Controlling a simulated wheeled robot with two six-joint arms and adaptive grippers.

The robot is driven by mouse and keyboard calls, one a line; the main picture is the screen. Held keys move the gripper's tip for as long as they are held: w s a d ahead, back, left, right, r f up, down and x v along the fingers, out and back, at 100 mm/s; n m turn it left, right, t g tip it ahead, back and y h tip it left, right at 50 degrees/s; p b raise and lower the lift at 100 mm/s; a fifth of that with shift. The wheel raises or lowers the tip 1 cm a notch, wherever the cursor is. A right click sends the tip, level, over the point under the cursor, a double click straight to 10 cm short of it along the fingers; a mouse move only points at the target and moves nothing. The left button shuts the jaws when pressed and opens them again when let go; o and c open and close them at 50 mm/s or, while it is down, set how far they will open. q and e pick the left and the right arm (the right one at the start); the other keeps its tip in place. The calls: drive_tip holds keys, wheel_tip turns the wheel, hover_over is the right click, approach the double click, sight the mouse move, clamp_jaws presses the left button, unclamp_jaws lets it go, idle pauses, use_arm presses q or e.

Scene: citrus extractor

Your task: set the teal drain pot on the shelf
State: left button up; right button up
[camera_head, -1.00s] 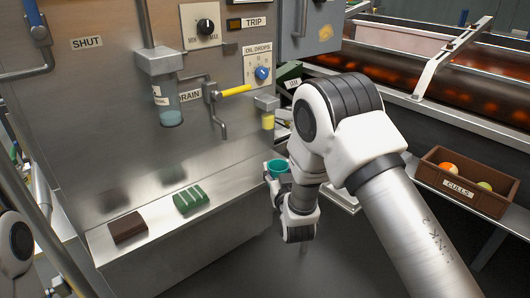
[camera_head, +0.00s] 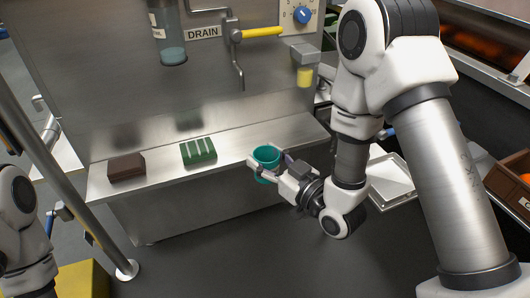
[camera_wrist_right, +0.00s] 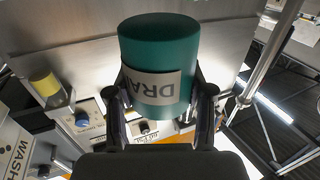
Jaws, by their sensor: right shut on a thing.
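The teal drain pot (camera_head: 266,155) is at the front edge of the metal shelf, towards its right end. My right gripper (camera_head: 267,167) is shut on it from the right. In the right wrist view the pot (camera_wrist_right: 158,45) sits between the two fingers (camera_wrist_right: 160,105), with its drain label upside down. The metal shelf (camera_head: 232,150) runs below the machine panel. I cannot tell whether the pot touches the shelf or is held just off it. Part of my left arm shows at the left edge; its gripper is not seen.
A brown block (camera_head: 126,167) and a green ridged block (camera_head: 198,152) lie on the shelf's left half. A drain tap with a yellow handle (camera_head: 262,32) and a small yellow cup (camera_head: 304,76) are above. A pale tray (camera_head: 392,180) is right of my wrist.

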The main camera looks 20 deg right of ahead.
drive_tip(key=shift+a+r, duration=0.15)
drive_tip(key=shift+a, duration=0.05)
use_arm(q)
drive_tip(key=shift+a+f, duration=0.15)
drive_tip(key=shift+f, duration=0.05)
use_arm(e)
drive_tip(key=shift+d, duration=0.1)
drive_tip(key=shift+w, duration=0.8)
use_arm(q)
drive_tip(key=shift+r+p, duration=0.7)
drive_tip(key=shift+p, duration=0.05)
use_arm(e)
drive_tip(key=shift+w+a+f, duration=0.1)
drive_tip(key=shift+w+f, duration=0.1)
drive_tip(key=shift+w, duration=2.05)
drive_tip(key=shift+w+a+f, duration=0.1)
drive_tip(key=shift+w+f, duration=0.1)
drive_tip(key=shift+w, duration=2.05)
drive_tip(key=shift+w+a+f, duration=0.1)
drive_tip(key=shift+w+f, duration=0.1)
drive_tip(key=shift+w, duration=2.05)
use_arm(q)
drive_tip(key=shift+r+p, duration=0.3)
drive_tip(key=shift+f, duration=0.25)
use_arm(e)
drive_tip(key=shift+f, duration=0.4)
drive_tip(key=o, duration=1.2)
